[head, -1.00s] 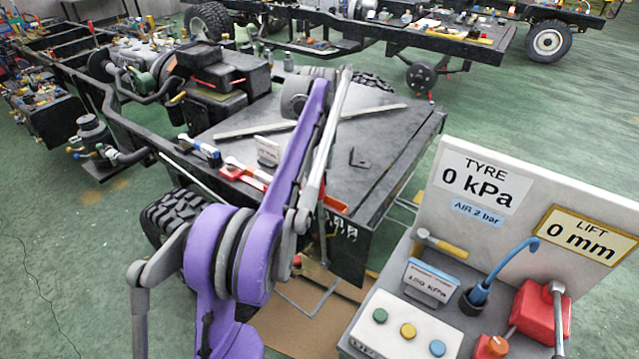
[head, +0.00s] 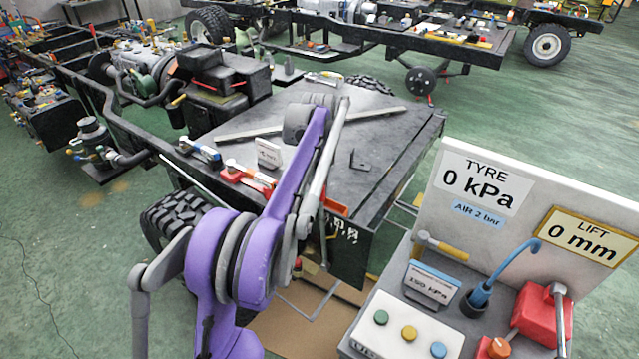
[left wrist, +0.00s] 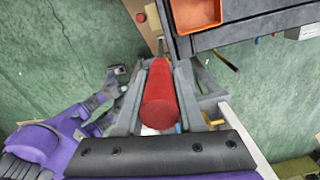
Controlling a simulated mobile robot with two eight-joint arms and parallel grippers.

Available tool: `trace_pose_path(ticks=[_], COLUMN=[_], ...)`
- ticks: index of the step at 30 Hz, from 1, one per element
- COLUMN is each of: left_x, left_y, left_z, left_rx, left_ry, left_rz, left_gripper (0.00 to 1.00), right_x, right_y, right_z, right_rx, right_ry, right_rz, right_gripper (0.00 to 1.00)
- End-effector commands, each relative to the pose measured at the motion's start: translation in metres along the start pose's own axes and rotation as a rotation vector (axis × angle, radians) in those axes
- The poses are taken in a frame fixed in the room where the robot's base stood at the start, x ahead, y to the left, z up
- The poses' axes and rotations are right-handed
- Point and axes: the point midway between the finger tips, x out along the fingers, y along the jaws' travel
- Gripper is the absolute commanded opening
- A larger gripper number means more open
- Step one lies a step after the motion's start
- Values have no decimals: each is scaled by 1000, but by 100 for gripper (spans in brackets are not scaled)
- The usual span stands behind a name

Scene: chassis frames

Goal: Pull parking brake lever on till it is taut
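In the left wrist view a red cylindrical grip (left wrist: 160,100), which looks like the parking brake lever, lies lengthwise between the fingers of my left gripper (left wrist: 158,88). The fingers flank it closely and appear to touch it on both sides. Its thick rounded end faces the camera, and a thin shaft runs away towards the dark chassis edge. In the head view my purple left arm reaches over the chassis deck (head: 385,135) and folds back down. It hides the left gripper and most of the lever there. My right gripper is not in view.
A grey bench with a sign panel (head: 590,205), buttons, a red block (head: 540,312) and a blue hose stands at the right. A tyre (head: 175,215) is beside my arm. An orange tray (left wrist: 192,12) lies near the lever. Red and blue tools lie on the deck.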

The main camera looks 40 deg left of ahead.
Motion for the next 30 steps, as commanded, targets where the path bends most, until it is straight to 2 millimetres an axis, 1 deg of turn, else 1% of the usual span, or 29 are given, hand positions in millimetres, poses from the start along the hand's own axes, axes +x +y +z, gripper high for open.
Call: trace_pose_path(ticks=[1,2,3,30], left_x=[0,0,0,0], left_y=[0,0,0,0], left_z=[0,0,0,0], left_rx=[0,0,0,0], left_ry=[0,0,0,-1], left_rz=[-1,-1,-1,-1], left_gripper=[7,2,0,0], right_x=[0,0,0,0], right_y=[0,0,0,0], right_z=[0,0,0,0], right_rx=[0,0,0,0], right_ry=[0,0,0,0], right_rz=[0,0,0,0], right_gripper=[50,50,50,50])
